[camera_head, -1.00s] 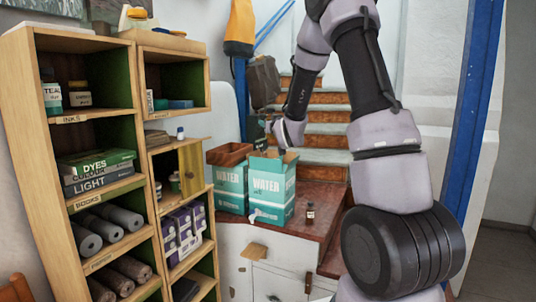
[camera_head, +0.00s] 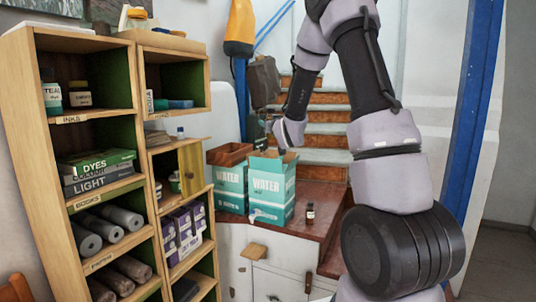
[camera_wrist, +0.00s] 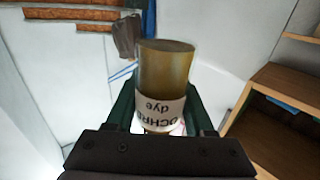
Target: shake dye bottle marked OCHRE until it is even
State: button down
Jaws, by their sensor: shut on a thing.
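The dye bottle (camera_wrist: 166,68) fills the middle of the wrist view. It is a cylinder with yellow-brown ochre contents and a pale label (camera_wrist: 160,106) reading "OCHRE dye", upside down in the picture. The colour looks streaky, with a darker end at the top of the picture. My gripper (camera_wrist: 160,112) is shut on the bottle, with a dark green finger on each side of the label. In the head view my gripper (camera_head: 268,124) is small and dark, in front of the stairs and above the WATER boxes. The bottle cannot be made out clearly there.
Two teal WATER boxes (camera_head: 271,186) stand on the red-brown counter (camera_head: 318,226). A wooden shelf unit (camera_head: 20,110) with inks, books and papers is at left. Stairs (camera_head: 318,128) rise behind; a blue post (camera_head: 474,120) is at right.

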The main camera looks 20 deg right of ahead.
aim_at(269, 114)
notch_tip(269, 114, up, 3)
jog(key=shift+r, duration=0.15)
notch_tip(269, 114, down, 14)
jog(key=shift+f, duration=0.2)
jog(key=shift+f, duration=0.1)
